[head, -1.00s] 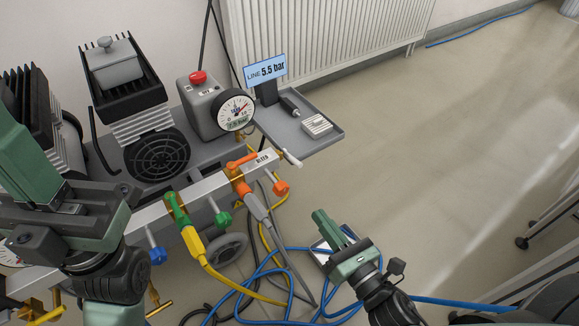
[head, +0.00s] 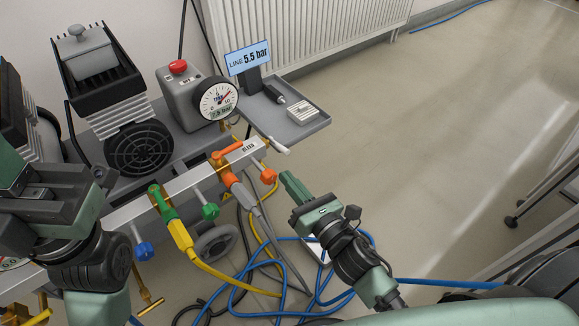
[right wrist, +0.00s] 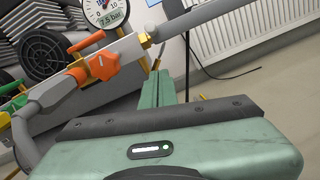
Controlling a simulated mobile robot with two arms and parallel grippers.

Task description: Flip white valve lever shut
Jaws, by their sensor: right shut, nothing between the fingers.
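The white valve lever (head: 279,147) sits at the right end of the grey manifold bar and points down to the right, just below the tray's edge.
An orange valve handle (head: 228,150) and an orange knob (head: 270,177) are close by on the manifold. A grey tray (head: 310,127) juts out above the lever. Blue hose (head: 268,265) loops below my right gripper.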

